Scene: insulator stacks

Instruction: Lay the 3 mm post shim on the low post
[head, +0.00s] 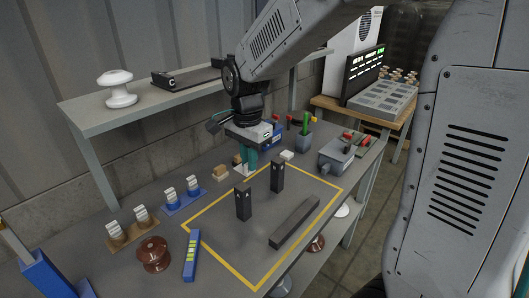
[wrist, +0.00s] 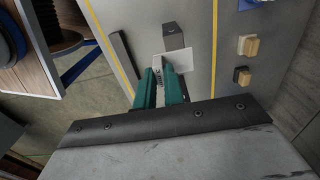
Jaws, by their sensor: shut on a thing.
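My gripper (head: 246,170), with teal fingers, points down near the back corner of the taped work area. In the wrist view my gripper (wrist: 163,86) is shut on a thin white plate, the shim (wrist: 176,60), which has small dark print near the fingers. The shim shows as a pale sliver by the fingertips in the head view (head: 240,170). Two dark upright posts stand inside the tape, a front one (head: 243,206) and a back one (head: 277,178). In the wrist view a post (wrist: 173,38) lies just beyond the shim, partly covered by it. I cannot tell whether they touch.
A long dark bar (head: 294,222) lies inside the yellow tape (head: 217,268). Tan blocks (head: 220,173), a blue rack (head: 182,198), a brown insulator (head: 152,254) and a blue level (head: 191,256) stand left of the area. A grey box (head: 336,153) stands right.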

